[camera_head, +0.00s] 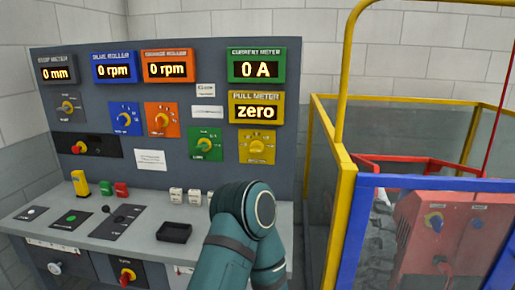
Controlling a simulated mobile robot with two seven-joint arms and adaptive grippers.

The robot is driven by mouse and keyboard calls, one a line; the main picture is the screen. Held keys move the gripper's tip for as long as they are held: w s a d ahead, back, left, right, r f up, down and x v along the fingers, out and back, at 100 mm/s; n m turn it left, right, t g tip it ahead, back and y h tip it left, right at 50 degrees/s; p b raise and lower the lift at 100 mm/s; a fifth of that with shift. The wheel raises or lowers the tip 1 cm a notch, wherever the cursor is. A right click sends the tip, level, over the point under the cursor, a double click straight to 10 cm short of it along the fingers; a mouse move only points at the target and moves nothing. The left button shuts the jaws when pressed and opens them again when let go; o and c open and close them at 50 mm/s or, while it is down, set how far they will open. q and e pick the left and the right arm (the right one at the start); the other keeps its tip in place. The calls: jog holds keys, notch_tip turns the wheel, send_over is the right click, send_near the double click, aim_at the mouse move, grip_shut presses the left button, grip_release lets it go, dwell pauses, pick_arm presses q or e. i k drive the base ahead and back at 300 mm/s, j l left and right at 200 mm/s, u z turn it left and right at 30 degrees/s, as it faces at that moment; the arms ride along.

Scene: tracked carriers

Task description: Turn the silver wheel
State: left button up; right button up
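A small silver-white round knob (55,268) sits on the front face under the desk at the lower left. It may be the silver wheel. A grey dial (67,106) is on the upright panel below the "0 mm" display; I cannot tell which of the two is meant. Neither gripper is in view. A teal arm of mine rises from the bottom middle, in front of the desk's right part, and its bent joint hides some of the desk and panel.
The control panel (215,75) carries several displays and coloured dials. The desk (150,235) holds a black tray (174,232), white switches and green and red buttons. A red-yellow knob (127,275) is on the front face. A yellow-and-blue framed cage (343,225) with a red machine stands right.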

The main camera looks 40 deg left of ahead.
aim_at(54, 267)
jog(key=u, duration=1.25)
